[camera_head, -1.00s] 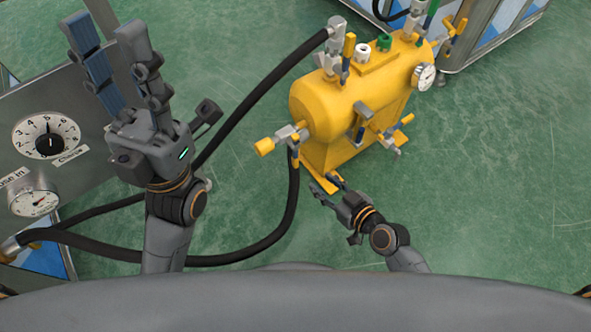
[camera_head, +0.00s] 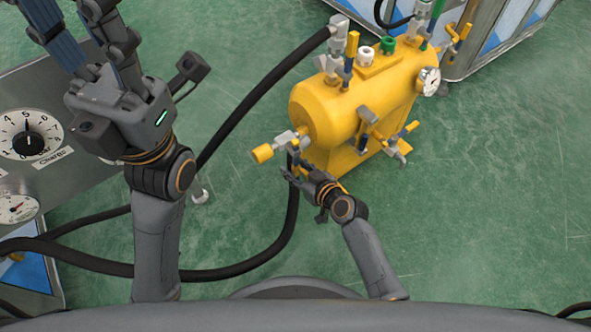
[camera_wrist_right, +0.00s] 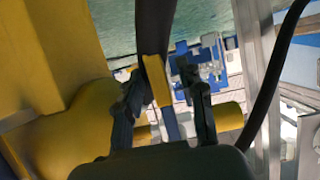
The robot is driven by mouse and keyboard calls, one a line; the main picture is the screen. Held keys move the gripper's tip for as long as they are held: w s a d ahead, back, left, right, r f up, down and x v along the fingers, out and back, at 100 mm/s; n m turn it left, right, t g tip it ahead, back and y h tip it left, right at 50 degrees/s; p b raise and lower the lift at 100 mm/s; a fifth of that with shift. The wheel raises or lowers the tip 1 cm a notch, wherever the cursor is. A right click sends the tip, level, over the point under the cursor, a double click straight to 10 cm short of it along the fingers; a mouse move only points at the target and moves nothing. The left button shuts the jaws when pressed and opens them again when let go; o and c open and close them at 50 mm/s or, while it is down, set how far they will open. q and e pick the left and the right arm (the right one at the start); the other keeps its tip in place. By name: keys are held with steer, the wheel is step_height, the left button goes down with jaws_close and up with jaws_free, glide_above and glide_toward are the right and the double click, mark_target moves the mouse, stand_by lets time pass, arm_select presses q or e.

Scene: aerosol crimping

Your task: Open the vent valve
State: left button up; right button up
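The yellow tank (camera_head: 335,110) carries several valves; which one is the vent valve is not marked. The valve at its left end (camera_head: 290,142) has a yellow cylindrical knob (camera_head: 262,153) and a lever beside the hose. My right gripper (camera_head: 286,178) is just below this valve. In the right wrist view my right gripper (camera_wrist_right: 165,105) has its fingers apart, with a yellow lever (camera_wrist_right: 156,78) showing between them; I cannot tell whether they touch it. My left gripper (camera_head: 72,22) is raised at the upper left, fingers apart and empty, tips near the picture's top edge.
A grey panel (camera_head: 70,185) with a numbered dial (camera_head: 30,134) and a gauge (camera_head: 17,208) stands at the left. Black hoses (camera_head: 245,107) cross the floor. A pressure gauge (camera_head: 430,81) is on the tank's right end. Green floor (camera_head: 500,190) is clear at the right.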

steer(key=shift+c, duration=0.2)
jaws_close()
steer(key=shift+s+a, duration=0.1)
steer(key=shift+s+a+r+m+g+y+b, duration=0.25)
steer(key=shift+s+a+m+y+b, duration=0.25)
steer(key=shift+m, duration=0.3)
steer(key=shift+s+a+r+m+g+y+b, duration=0.2)
steer(key=shift+s+a+m+y, duration=0.1)
steer(key=shift+a+m+y, duration=0.4)
steer(key=shift+s+a+r+m+g+y+b, duration=0.25)
steer(key=shift+s+a+m+y+b, duration=0.15)
steer(key=shift+m, duration=0.5)
steer(key=shift+a, duration=0.1)
